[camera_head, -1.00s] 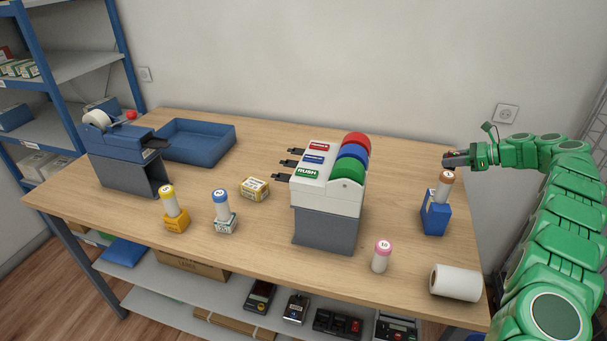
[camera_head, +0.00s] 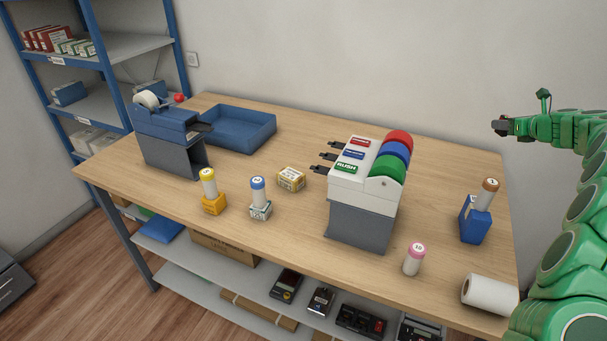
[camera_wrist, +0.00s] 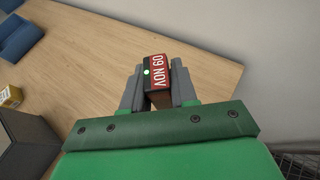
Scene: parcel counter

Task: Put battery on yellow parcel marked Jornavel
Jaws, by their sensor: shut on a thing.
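My gripper (camera_head: 500,127) is at the far right, above the table's back right corner. In the wrist view its fingers (camera_wrist: 158,90) are shut on a small dark block (camera_wrist: 158,70) with a red face, white lettering like "09 NOV" and a green light. I cannot tell from its face whether this is the battery. A small yellow and white parcel (camera_head: 291,179) lies mid-table, left of the label dispenser and well away from my gripper. Its lettering is too small to read. Its edge also shows at the left of the wrist view (camera_wrist: 11,97).
The label dispenser (camera_head: 361,205) with red, blue and green rolls stands between the parcel and my gripper. Capped cylinders stand on yellow (camera_head: 213,204), grey (camera_head: 260,211) and blue (camera_head: 473,227) blocks. A pink-capped cylinder (camera_head: 413,262), white roll (camera_head: 489,295), blue tray (camera_head: 237,133) and tape dispenser (camera_head: 170,135) are also there.

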